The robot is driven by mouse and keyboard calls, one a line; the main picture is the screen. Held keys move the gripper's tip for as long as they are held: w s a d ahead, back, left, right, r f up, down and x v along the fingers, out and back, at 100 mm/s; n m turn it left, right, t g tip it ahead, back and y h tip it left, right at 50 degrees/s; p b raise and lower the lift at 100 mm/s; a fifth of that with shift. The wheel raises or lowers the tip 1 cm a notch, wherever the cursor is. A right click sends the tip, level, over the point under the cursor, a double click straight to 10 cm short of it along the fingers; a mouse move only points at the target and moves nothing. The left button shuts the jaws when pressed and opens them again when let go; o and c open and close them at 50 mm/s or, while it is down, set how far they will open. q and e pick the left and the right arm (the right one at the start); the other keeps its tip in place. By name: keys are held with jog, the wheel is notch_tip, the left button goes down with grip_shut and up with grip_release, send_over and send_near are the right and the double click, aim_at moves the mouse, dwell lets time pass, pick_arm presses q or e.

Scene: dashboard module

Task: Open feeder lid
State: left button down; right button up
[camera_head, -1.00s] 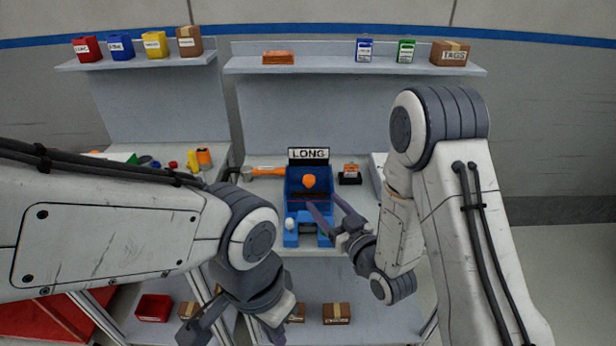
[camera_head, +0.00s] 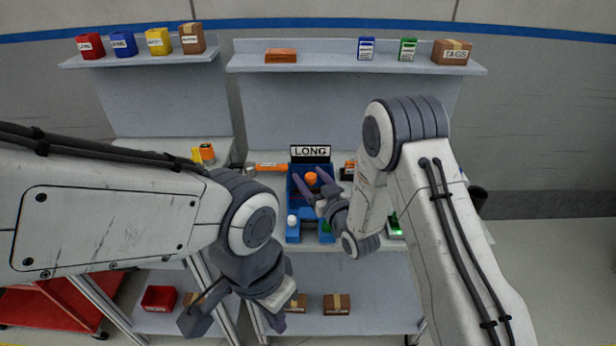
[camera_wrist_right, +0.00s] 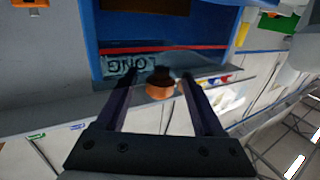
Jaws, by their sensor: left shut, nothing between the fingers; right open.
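The blue feeder (camera_head: 293,230) stands on the middle bench under a sign reading LONG (camera_head: 310,152). An orange knob (camera_head: 311,179) sits at its upper part; it also shows in the right wrist view (camera_wrist_right: 160,88). The clear lid around the knob is hard to make out, and I cannot tell its angle. My right gripper (camera_head: 312,179) is open, with its fingers on either side of the knob in both views; I see no clear contact. My left gripper (camera_head: 277,321) is shut and empty, low in front of the bench, far from the feeder.
An orange-handled tool (camera_head: 268,167) lies left of the feeder. A small orange and black item (camera_head: 348,170) stands to its right, partly behind my right arm. A green-lit device (camera_head: 395,226) is at the bench's right. Boxes stand on the shelf above (camera_head: 340,67).

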grip_shut()
dwell(1.3)
